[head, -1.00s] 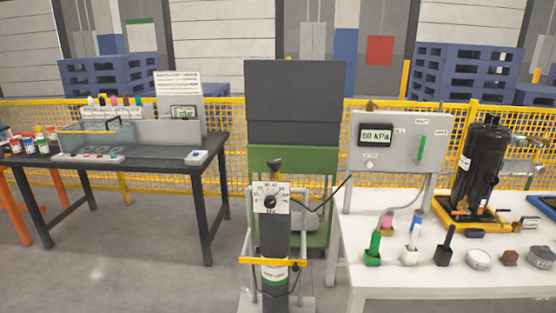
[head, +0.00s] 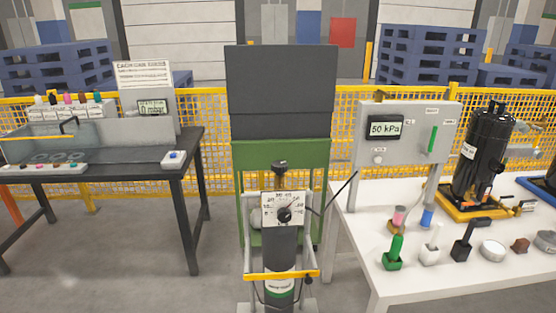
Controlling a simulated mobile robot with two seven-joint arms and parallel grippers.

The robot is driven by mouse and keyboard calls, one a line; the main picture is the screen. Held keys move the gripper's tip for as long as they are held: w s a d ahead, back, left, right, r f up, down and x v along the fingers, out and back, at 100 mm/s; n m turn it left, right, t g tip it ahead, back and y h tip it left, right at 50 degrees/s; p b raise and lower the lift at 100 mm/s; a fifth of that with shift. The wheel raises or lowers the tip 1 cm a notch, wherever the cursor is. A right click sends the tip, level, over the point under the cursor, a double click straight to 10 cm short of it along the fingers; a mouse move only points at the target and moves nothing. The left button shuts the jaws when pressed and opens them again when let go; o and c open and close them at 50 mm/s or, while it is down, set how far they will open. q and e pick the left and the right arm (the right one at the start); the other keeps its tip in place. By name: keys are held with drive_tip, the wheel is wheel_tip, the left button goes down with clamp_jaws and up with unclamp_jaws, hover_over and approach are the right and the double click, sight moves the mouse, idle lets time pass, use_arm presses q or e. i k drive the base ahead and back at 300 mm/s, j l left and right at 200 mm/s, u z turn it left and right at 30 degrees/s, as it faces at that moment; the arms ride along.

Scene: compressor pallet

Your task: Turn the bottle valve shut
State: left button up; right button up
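The gas bottle (head: 281,252) is dark grey with a pale label and stands upright behind a yellow bar (head: 281,275) in the middle of the head view. A square white dial plate (head: 270,199) with a black knob (head: 284,214) is at its upper part. The dark bottle valve (head: 280,167) sits on top, above the plate. A thin black hose or rod runs from the plate up to the right. Neither of my grippers is in view.
A white table (head: 400,285) on the right holds several small tools, a black compressor (head: 487,150) and a grey panel whose display (head: 386,128) reads 50 kPa. A dark workbench (head: 140,157) stands on the left. Open floor lies between the bench and the bottle.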

sight(279, 167)
drive_tip(key=i+j, duration=0.2)
drive_tip(key=j, duration=0.15)
drive_tip(key=i+j+z, duration=0.1)
drive_tip(key=j, duration=0.3)
drive_tip(key=i+j, duration=0.25)
drive_tip(key=i+j+z, duration=0.1)
drive_tip(key=j, duration=0.4)
drive_tip(key=i+j, duration=0.25)
drive_tip(key=j, duration=0.15)
drive_tip(key=i+j+z, duration=0.1)
drive_tip(key=j, duration=0.3)
drive_tip(key=i+j, duration=0.2)
drive_tip(key=j, duration=0.2)
